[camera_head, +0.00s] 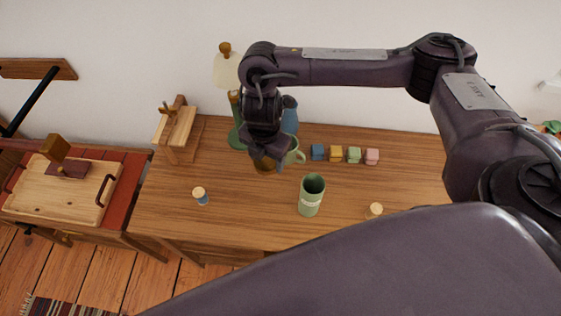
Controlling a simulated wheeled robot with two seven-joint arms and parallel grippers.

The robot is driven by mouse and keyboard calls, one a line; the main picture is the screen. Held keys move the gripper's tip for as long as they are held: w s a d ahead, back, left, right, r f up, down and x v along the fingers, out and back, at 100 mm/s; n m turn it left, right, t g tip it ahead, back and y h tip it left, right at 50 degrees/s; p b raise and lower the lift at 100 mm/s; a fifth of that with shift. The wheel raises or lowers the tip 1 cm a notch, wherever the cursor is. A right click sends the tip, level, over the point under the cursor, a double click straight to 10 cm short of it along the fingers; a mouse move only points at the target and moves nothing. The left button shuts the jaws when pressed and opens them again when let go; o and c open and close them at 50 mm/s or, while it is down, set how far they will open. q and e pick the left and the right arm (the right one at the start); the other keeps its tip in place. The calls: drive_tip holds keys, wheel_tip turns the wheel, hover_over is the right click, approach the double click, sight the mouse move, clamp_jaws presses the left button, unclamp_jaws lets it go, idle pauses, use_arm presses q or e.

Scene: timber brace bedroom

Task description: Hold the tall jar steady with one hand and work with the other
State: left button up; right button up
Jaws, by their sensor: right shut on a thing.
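The gripper is apart from the green jar. My left gripper is not in view.
A lamp (227,72), a blue bottle (290,112) and a green mug (297,151) stand close around the right gripper. Several small blocks (336,153) line the back. Small pale-topped pieces (201,195) (375,210) stand at front. A wooden stand (180,135) is at left.

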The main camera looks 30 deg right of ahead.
drive_tip(key=b, duration=0.5)
hover_over(270, 194)
wheel_tip(270, 194, down, 13)
drive_tip(key=shift+f, duration=0.15)
drive_tip(key=shift+w+f+b, duration=0.1)
drive_tip(key=shift+f+b, duration=0.2)
drive_tip(key=shift+f, duration=2.25)
drive_tip(key=shift+f, duration=0.1)
drive_tip(key=o, duration=0.6)
drive_tip(key=shift+f, duration=0.1)
drive_tip(key=o, duration=0.5)
